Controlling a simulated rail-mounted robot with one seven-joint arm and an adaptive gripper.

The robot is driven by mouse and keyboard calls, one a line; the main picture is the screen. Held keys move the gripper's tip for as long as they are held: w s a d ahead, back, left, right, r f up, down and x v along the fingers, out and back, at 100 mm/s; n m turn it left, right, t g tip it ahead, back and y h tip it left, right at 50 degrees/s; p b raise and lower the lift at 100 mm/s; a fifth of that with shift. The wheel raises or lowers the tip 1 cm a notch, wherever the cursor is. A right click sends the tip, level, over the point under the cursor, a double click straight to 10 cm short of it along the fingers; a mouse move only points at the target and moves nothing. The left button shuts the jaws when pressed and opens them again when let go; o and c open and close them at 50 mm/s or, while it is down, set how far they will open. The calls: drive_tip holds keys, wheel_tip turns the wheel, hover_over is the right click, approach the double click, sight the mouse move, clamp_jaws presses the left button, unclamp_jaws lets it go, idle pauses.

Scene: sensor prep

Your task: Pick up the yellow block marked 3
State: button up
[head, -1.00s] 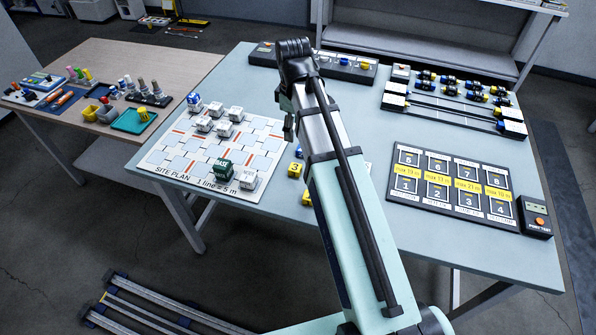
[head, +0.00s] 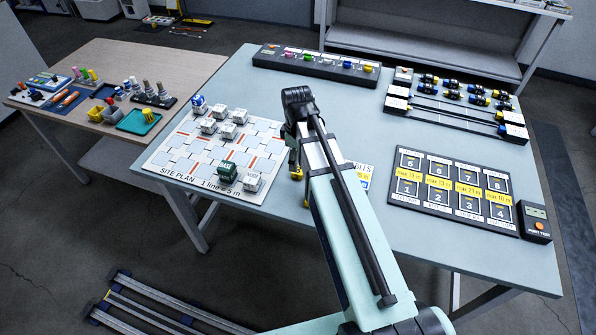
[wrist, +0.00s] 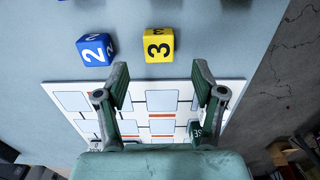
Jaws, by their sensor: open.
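The yellow block marked 3 (wrist: 158,45) sits on the blue-grey table in the wrist view, with its number facing up. My gripper (wrist: 161,72) is open and empty, its two green fingers spread to either side below the block in the picture. The block is apart from the fingers, just beyond their tips. In the head view, my gripper (head: 296,160) hangs over the table right of the site plan, and a small yellow patch, likely the block (head: 297,172), shows partly hidden by it.
A blue block marked 2 (wrist: 96,49) stands left of the yellow one, with a gap between. The site plan board (head: 180,166) carries several white blocks and a green block (head: 228,172). A numbered panel (head: 430,204) lies to the right. Bare table surrounds the blocks.

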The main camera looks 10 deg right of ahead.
sight(298, 173)
drive_tip(key=shift+d+f+p, duration=0.1)
drive_tip(key=shift+f+p, duration=0.7)
drive_tip(key=shift+f, duration=2.2)
drive_tip(key=c, duration=1.1)
